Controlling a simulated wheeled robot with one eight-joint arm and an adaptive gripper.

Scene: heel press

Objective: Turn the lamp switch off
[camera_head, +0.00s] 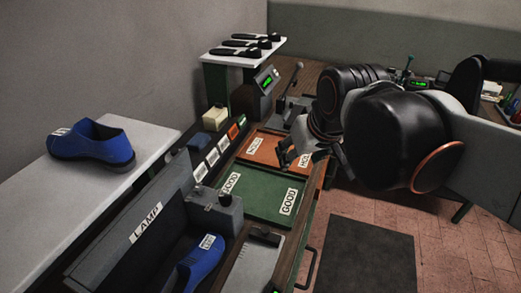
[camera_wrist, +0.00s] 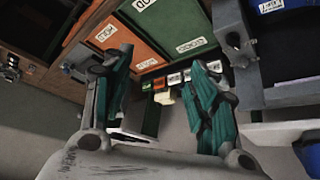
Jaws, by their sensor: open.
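A grey housing labelled LAMP (camera_head: 128,238) stands at the lower left in the head view.
A green GOOD tray (camera_head: 262,193) and an orange tray (camera_head: 262,148) lie on the bench. A blue shoe (camera_head: 92,143) stands on the left shelf; another blue shoe (camera_head: 200,262) is below the lamp housing. A row of labelled blocks (camera_head: 212,157) lines the trays.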

